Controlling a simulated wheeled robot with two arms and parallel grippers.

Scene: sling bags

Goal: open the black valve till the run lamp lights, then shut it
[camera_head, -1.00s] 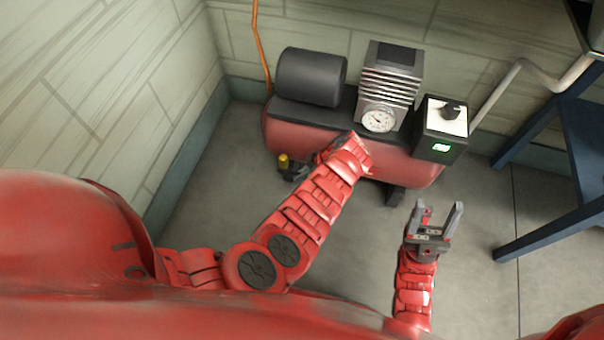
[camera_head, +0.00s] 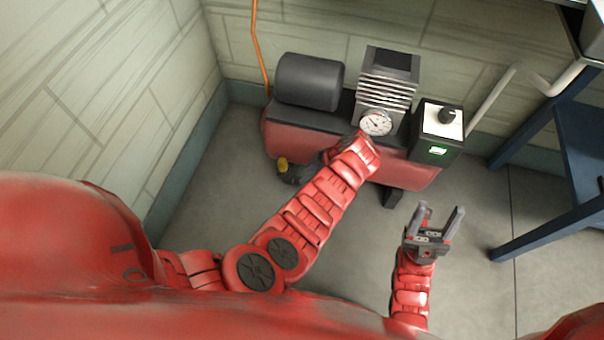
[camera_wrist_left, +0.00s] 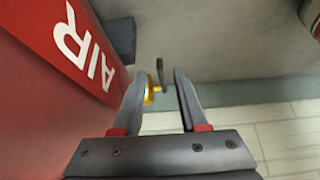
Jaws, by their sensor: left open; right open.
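In the left wrist view the valve shows as a brass body (camera_wrist_left: 148,90) with a black lever (camera_wrist_left: 160,72). It lies beyond and between the fingertips of my left gripper (camera_wrist_left: 159,74), which is open and holds nothing. In the head view the brass part (camera_head: 283,163) shows at the lower left of the red compressor tank (camera_head: 300,140). A green light (camera_head: 438,151) glows on the control box (camera_head: 452,120). My right gripper (camera_head: 435,215) is open and empty over the floor.
A round gauge (camera_head: 377,122) sits on the compressor front, below the finned cylinder head (camera_head: 388,85). The tank side fills the left of the wrist view. A blue stand (camera_head: 550,235) is at the right. Bare floor lies around my right gripper.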

